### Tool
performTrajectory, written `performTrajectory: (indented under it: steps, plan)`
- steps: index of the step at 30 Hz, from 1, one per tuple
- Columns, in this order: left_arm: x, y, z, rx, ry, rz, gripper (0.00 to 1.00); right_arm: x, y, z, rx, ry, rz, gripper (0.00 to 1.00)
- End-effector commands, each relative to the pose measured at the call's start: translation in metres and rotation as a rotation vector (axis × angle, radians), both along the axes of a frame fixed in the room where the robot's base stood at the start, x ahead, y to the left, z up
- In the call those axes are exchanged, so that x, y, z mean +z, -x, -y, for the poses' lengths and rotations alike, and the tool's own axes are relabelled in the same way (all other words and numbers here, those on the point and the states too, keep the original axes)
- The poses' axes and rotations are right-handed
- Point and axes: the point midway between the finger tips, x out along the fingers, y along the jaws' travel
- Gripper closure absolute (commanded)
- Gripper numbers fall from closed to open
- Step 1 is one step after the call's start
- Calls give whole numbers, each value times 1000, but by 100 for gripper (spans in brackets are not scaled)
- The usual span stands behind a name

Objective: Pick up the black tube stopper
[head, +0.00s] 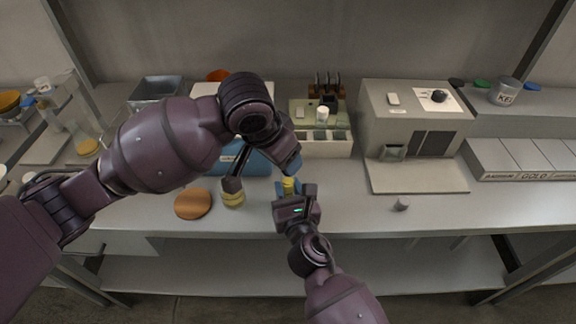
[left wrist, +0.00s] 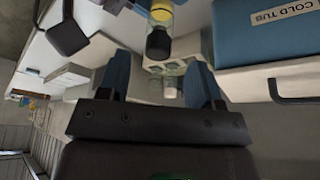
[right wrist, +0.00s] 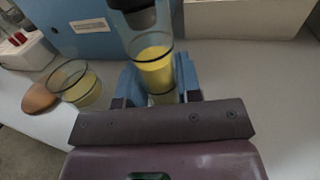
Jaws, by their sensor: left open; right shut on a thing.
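The black tube stopper (left wrist: 158,43) sits in the mouth of a clear tube (right wrist: 153,62) holding yellow liquid. It also shows at the top of the right wrist view (right wrist: 140,17). My right gripper (head: 290,188) is shut on the tube, which stands roughly upright above the bench's front. My left gripper (left wrist: 160,64) is open and empty. In the left wrist view the stopper shows in the gap between its blue fingers, apart from both. In the head view my left wrist hides the stopper.
A beaker of yellow liquid (right wrist: 84,90) and a round brown mat (head: 193,204) lie to the left. The blue cold tub (left wrist: 268,38) and a pale rack (head: 325,148) stand behind. A grey machine (head: 388,130) stands right. The front right bench is mostly clear.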

Motion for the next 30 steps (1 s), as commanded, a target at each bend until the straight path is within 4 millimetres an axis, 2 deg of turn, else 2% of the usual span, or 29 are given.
performTrajectory:
  steps: [6, 14, 24, 30]
  plan:
    - [-27, -6, 9, 1, -2, -2, 40, 0, 0, 0, 0, 0, 0, 92]
    - [-30, -7, 10, 0, -1, -1, 40, 0, 0, 0, 0, 0, 0, 92]
    - [-30, -7, 9, 1, 0, -1, 92, 0, 0, 0, 0, 0, 0, 92]
    - [-30, -7, 9, 1, -1, 0, 93, 0, 0, 0, 0, 0, 0, 92]
